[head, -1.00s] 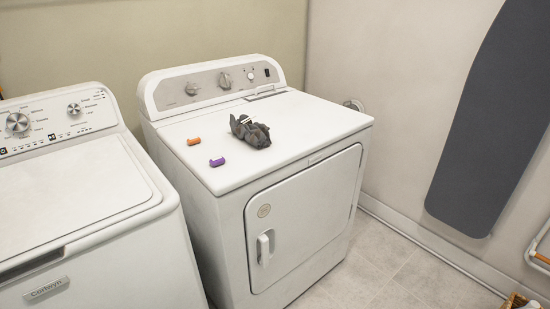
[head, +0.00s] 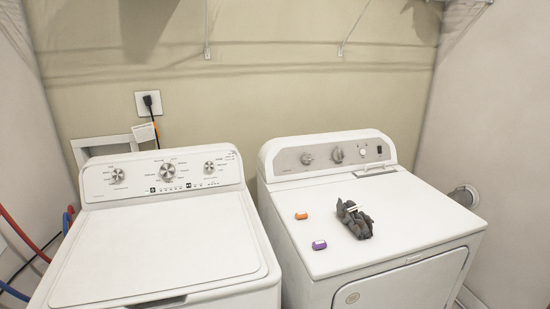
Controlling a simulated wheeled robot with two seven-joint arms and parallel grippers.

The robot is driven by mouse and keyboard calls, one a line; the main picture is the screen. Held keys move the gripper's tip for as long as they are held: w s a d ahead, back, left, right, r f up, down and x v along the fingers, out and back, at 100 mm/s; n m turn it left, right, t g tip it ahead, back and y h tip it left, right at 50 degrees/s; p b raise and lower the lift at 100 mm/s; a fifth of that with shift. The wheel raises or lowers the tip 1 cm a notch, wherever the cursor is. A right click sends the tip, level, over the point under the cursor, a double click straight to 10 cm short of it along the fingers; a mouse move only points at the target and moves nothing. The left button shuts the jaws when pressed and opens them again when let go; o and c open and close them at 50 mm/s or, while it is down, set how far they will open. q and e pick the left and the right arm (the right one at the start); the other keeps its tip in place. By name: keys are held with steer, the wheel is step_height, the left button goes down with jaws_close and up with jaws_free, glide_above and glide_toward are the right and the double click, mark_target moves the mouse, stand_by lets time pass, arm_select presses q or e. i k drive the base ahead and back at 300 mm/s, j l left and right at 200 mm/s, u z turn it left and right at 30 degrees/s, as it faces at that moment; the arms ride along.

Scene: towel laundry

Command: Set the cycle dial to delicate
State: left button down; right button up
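The washer (head: 160,255) stands at the left with its lid shut. Its control panel (head: 101,189) carries a large middle dial (head: 167,171) ringed by printed labels, with a smaller knob (head: 117,175) on the left and another (head: 209,168) on the right. The labels are too small to read, so I cannot tell the settings. The dryer (head: 420,215) stands at the right, and its grey panel has a left knob (head: 307,158), a middle knob (head: 337,154) and a small white knob (head: 362,152). Neither of my grippers shows in the head view.
On the dryer top lie a crumpled dark grey cloth (head: 355,220), an orange item (head: 301,216) and a purple item (head: 319,245). A wall outlet with a black plug (head: 148,101) is above the washer. Red and blue hoses (head: 68,218) hang at the left.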

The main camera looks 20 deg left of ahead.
mark_target(167, 171)
steer(key=u, duration=1.4)
steer(key=i+j+u, duration=0.1)
steer(key=i+j, duration=0.1)
steer(key=j, duration=0.1)
